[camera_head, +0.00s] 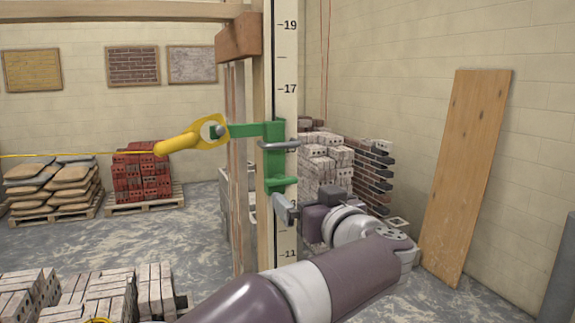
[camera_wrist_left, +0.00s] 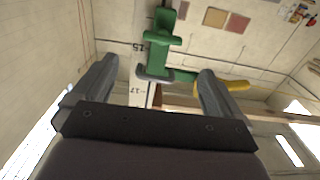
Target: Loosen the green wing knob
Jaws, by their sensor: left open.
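A green clamp bracket (camera_head: 273,145) with a grey bar sits on the upright numbered staff (camera_head: 285,80). The green wing knob (camera_head: 281,184) appears to be its lower green part, though its wings are hard to make out. In the left wrist view the knob (camera_wrist_left: 160,32) shows beyond the fingers, towards the top. A yellow line holder (camera_head: 195,137) is at the bracket's left end. My left gripper (camera_head: 288,208) is just below the bracket, close to the staff. In the left wrist view its fingers (camera_wrist_left: 158,72) are wide apart, with nothing clearly gripped. My right gripper is out of view.
A wooden post (camera_head: 262,215) stands beside the staff. A yellow string (camera_head: 70,154) runs left from the holder. Pale brick stacks (camera_head: 325,155) stand behind, and a plank (camera_head: 465,175) leans on the right wall. Red bricks (camera_head: 140,178) and sacks (camera_head: 50,182) lie on pallets at left.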

